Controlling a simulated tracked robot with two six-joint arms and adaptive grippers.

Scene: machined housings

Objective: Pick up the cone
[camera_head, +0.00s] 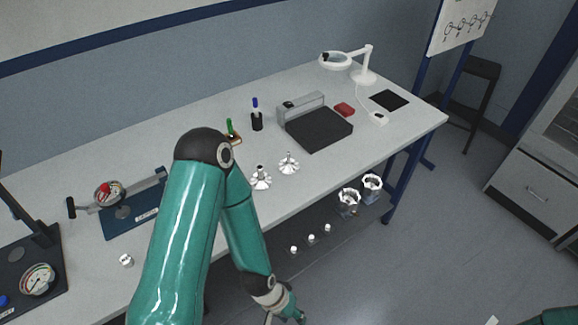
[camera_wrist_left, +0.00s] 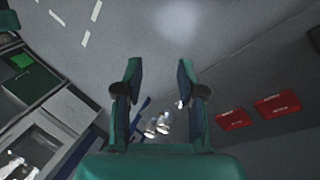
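Two silver cone-like parts with flared, finned bases stand upright on the grey workbench (camera_head: 200,150): the nearer cone (camera_head: 261,179) and the other cone (camera_head: 288,163) just right of it. I cannot tell which one the task names. My left gripper (camera_head: 284,314) hangs off the bench's front side, low at the bottom of the head view and apart from both. In the left wrist view (camera_wrist_left: 158,70) its two fingers are spread with nothing held between them. Neither cone can be made out for certain there. My right gripper is outside the head view.
Two silver housings (camera_head: 348,202) (camera_head: 372,186) and several small white pieces (camera_head: 311,239) sit on the shelf below. A dark-topped device (camera_head: 318,129), magnifier lamp (camera_head: 336,60) and blue fixture (camera_head: 130,215) stand on the bench. Red boxes (camera_wrist_left: 233,119) show in the wrist view.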

